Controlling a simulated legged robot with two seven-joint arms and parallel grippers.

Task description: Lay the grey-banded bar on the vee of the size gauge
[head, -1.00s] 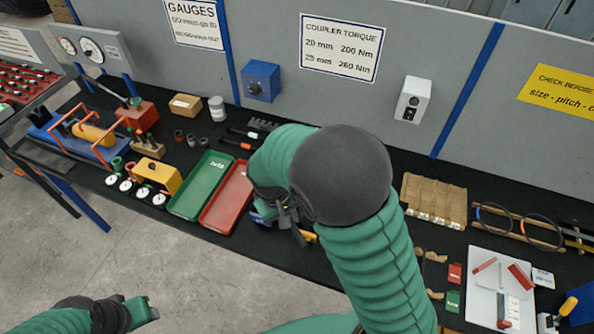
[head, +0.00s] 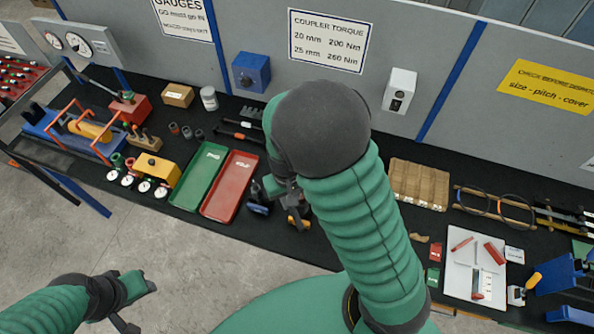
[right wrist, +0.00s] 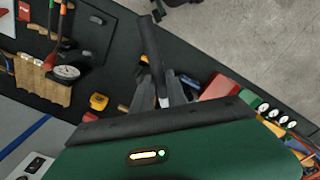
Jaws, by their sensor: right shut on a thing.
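My right gripper (right wrist: 160,88) is shut on a dark bar (right wrist: 151,45), which sticks out beyond the fingers in the right wrist view. A pale grey patch shows on the bar between the fingers. In the head view the right gripper (head: 290,203) is over the bench just right of the red tray, partly hidden by my arm, and the bar is hard to make out there. My left gripper (head: 138,300) is low at the left, away from the bench; its fingers are unclear. I cannot pick out the size gauge or its vee for sure.
A green tray (head: 199,176) and a red tray (head: 231,186) lie left of my right gripper. A blue item (head: 258,208) is close beside it. A wooden rack (head: 419,184) and a white board (head: 474,268) are at the right. Dark bench top shows between them.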

